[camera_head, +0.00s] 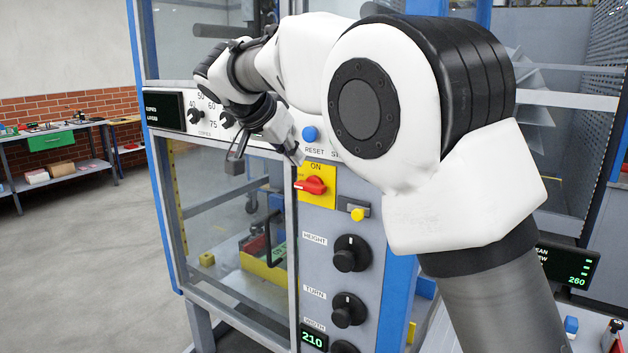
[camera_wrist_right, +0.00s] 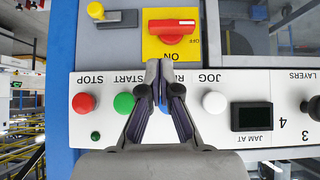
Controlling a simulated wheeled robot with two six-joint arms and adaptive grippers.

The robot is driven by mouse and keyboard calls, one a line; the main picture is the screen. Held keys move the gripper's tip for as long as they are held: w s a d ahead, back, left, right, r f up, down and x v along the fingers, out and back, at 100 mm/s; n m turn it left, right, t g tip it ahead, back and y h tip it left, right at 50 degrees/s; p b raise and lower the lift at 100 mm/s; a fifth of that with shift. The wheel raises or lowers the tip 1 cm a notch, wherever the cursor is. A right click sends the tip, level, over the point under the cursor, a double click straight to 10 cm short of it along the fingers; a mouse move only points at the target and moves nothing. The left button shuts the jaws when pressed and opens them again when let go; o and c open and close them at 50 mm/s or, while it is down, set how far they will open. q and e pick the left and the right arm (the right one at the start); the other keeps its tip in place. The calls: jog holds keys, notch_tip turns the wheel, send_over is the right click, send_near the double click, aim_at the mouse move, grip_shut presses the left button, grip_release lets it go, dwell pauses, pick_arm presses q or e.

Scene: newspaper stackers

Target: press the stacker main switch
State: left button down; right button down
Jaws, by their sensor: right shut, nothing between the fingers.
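The main switch (camera_head: 311,186) is a red rotary handle on a yellow plate on the stacker's front panel. Its handle lies level, with the ON label above it. In the right wrist view the switch (camera_wrist_right: 172,27) appears upside down, with OFF beside the handle. My right gripper (camera_head: 296,156) is close to the panel, just above and left of the yellow plate. In the right wrist view its fingers (camera_wrist_right: 163,68) are together and empty, between the switch and the button row, partly covering the blue RESET button. I cannot tell whether they touch anything. My left gripper is not in view.
The RESET button (camera_head: 309,134) sits above the switch. A small yellow knob (camera_head: 357,214) is right below it, with black HEIGHT (camera_head: 350,253) and TURN (camera_head: 348,310) dials lower. Green START (camera_wrist_right: 124,103) and white JOG (camera_wrist_right: 214,102) buttons flank my fingers. My right arm hides much of the panel.

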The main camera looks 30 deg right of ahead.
aim_at(321, 183)
jog(key=x, duration=0.3)
jog(key=p+x, duration=0.1)
jog(key=x, duration=0.5)
jog(key=shift+d+r+p, duration=0.25)
jog(key=shift+d+p, duration=0.1)
jog(key=shift+w+f, duration=0.1)
